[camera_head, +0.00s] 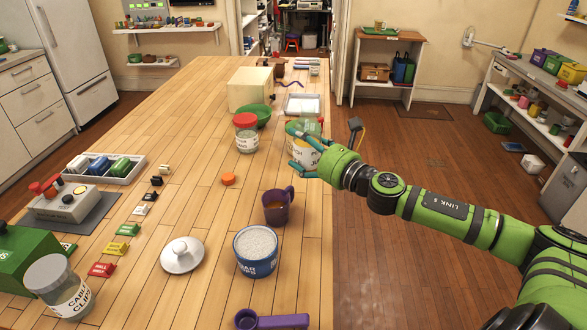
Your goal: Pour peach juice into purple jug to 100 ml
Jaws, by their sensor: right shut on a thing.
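My right gripper (294,149) is shut on a jar with a pale label and yellowish contents (306,155), at the right edge of the table. The label is partly hidden by the fingers, but it fits the peach juice. The jar looks about upright; I cannot tell whether it touches the table. The purple jug (268,215) stands upright nearer to me, below the gripper in the picture, with its handle toward the back right. An orange-brown tone shows inside it; I cannot read a level. My left gripper is not in view.
A red-lidded jar (246,133) and a green bowl (262,114) stand left of the held jar. An orange lid (228,179) lies on the table. A blue tin of white grains (256,252), a white lid (182,255) and a purple scoop (270,320) are nearer.

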